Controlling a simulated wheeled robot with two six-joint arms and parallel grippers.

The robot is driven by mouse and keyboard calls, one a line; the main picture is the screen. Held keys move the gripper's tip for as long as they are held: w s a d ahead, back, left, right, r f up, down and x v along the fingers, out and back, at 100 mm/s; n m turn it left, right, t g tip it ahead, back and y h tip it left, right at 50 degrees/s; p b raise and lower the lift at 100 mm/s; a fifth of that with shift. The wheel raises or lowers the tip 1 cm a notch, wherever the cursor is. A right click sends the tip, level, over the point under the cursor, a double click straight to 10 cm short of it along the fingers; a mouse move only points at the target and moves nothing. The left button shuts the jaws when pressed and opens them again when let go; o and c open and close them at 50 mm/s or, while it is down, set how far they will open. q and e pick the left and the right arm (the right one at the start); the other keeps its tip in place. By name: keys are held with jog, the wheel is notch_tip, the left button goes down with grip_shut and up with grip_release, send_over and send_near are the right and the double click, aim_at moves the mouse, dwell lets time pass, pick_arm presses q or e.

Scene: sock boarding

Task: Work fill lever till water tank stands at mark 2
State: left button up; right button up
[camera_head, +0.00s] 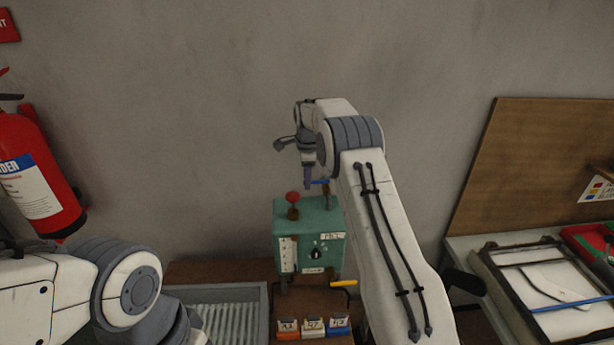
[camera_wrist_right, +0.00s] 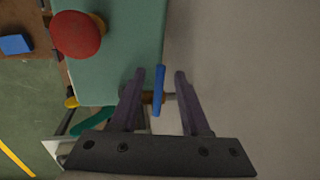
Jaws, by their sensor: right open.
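The water tank is a green box (camera_head: 310,222) against the wall, with a pale gauge strip (camera_head: 287,254) on its left front; its level is too small to read. A label reading like "FILL" sits at its upper right front. A blue lever (camera_head: 318,182) stands above the box's top right; it also shows in the right wrist view (camera_wrist_right: 159,105). My right gripper (camera_head: 308,168) is open above the box, its fingers (camera_wrist_right: 160,73) on either side of the blue lever, with gaps showing. My left arm enters at lower left; its gripper is out of view.
A red knob (camera_head: 292,197) stands on the box's top left, close to the lever. A black dial (camera_head: 316,253) is on its front. A yellow-handled crank (camera_head: 343,283) and several small labelled bins (camera_head: 313,326) are below. A ribbed grey tray (camera_head: 262,300) lies to the left.

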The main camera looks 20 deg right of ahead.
grip_shut()
dwell(1.3)
